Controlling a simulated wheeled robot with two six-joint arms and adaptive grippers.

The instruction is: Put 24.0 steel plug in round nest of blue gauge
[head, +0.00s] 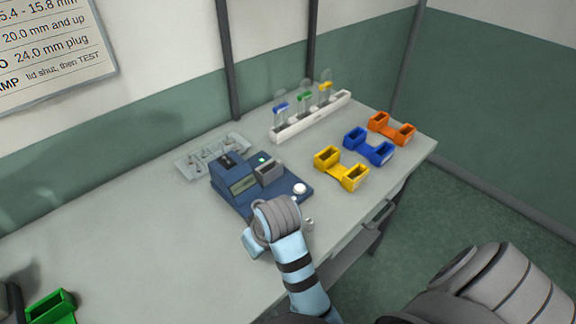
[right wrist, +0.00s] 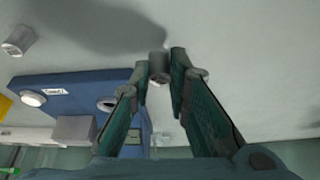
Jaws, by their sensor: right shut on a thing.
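The blue gauge (head: 236,186) sits on the table in the head view, with a display, a grey block and a white knob on top. It also shows in the right wrist view (right wrist: 72,88), where its round nest (right wrist: 107,103) is a dark, light-rimmed hole close beside one finger. My right gripper (right wrist: 160,70) is shut on a grey steel plug (right wrist: 158,66), held beside the gauge, apart from the nest. In the head view my right wrist hides the fingers, the plug and the gauge's near corner. My left gripper is not in view.
Another small grey cylinder (right wrist: 17,40) stands on the table near the gauge. Yellow (head: 341,168), blue (head: 368,148) and orange (head: 391,129) holders stand right of the gauge. A white rack (head: 312,117) with glass tubes is behind. A green holder (head: 50,308) is at lower left.

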